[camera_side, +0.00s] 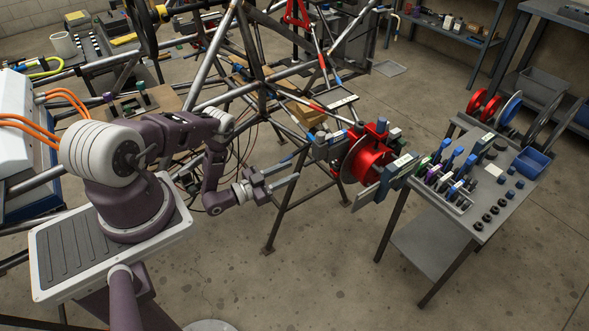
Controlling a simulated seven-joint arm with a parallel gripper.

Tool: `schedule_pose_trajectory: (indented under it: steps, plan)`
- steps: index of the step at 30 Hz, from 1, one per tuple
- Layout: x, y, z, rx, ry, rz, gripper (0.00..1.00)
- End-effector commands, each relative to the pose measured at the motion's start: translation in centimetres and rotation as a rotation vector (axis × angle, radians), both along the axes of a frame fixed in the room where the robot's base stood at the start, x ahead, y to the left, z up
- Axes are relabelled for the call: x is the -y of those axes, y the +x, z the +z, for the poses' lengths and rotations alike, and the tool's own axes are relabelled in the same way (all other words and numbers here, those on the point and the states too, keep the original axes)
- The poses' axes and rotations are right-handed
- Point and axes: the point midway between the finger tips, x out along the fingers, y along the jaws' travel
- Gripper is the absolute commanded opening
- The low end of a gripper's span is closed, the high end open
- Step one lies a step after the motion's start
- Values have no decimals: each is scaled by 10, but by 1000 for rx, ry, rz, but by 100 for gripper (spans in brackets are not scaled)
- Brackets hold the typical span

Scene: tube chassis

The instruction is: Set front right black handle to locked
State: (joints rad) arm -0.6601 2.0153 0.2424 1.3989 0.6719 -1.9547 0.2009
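My gripper (282,181) is left of the red hub, in free air, with its two grey fingers apart and nothing visible between them. The red hub (372,157) has a metal disc and a small blue part on top, and is mounted at the end of the tube chassis (292,133). Several small black knobs (487,217) stand on the grey table at the right, far from my gripper. I cannot tell which black part is the front right handle, or its setting.
The grey table (478,236) carries upright blue, green and purple-marked parts (447,165) and a blue bin (530,163). Chassis tubes and loose cables lie behind my arm.

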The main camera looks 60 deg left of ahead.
Motion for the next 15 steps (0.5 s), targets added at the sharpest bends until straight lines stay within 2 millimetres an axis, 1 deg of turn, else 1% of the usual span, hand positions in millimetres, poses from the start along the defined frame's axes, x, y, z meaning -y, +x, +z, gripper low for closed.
schedule_pose_trajectory:
  steps: [3,4,5,7,8,9,12,15]
  plan:
    - [0,0,0,0,0,0,33]
    - [0,0,0,0,0,0,31]
    - [0,0,0,-2,0,1,25]
    - [-4,-9,6,-30,5,16,12]
    - [-6,-16,10,-51,9,26,6]
    - [-6,-27,19,-79,11,35,0]
    - [0,-48,48,-114,12,37,0]
    - [7,-58,69,-121,9,29,0]
